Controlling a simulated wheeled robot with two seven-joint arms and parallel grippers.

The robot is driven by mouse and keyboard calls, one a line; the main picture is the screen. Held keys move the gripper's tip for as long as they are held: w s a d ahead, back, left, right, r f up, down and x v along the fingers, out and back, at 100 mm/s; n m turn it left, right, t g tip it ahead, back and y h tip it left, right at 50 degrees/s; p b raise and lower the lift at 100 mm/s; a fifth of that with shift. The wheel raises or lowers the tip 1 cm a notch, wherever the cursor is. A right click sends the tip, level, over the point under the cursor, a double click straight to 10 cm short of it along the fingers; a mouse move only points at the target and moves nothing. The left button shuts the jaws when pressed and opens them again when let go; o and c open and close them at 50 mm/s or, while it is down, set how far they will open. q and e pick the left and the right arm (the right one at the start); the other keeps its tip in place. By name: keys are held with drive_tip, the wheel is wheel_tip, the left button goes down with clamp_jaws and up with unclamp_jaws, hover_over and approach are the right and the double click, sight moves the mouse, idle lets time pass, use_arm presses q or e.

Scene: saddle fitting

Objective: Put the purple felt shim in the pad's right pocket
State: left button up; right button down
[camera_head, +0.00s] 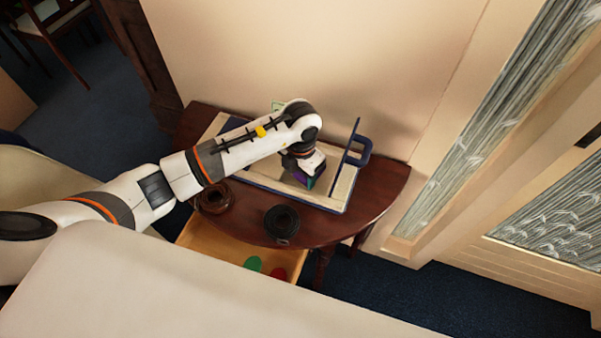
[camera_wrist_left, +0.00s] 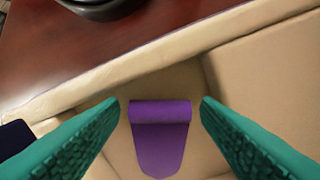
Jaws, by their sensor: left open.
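The purple felt shim (camera_wrist_left: 160,145) lies between the fingers of my left gripper (camera_wrist_left: 160,104) in the left wrist view, with a visible gap on each side. My left gripper is open, and its teal fingers touch nothing that I can see. The shim rests on or in the beige pad (camera_wrist_left: 260,75), close to a raised edge; I cannot tell how deep it sits in a pocket. In the head view my left gripper (camera_head: 311,181) is low over the right part of the pad (camera_head: 342,188) and mostly hides the shim. My right gripper is out of view.
The pad lies in a blue-edged frame with a handle (camera_head: 360,150) on a dark wooden table (camera_head: 385,190). A black strap coil (camera_head: 282,221) and a brown one (camera_head: 212,198) stand in front. Below is an open drawer (camera_head: 215,243) with green and red pieces.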

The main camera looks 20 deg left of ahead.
use_arm(q)
wheel_tip(320, 180, up, 11)
drive_tip(key=b, duration=0.1)
drive_tip(key=shift+r, duration=0.15)
idle(0.5)
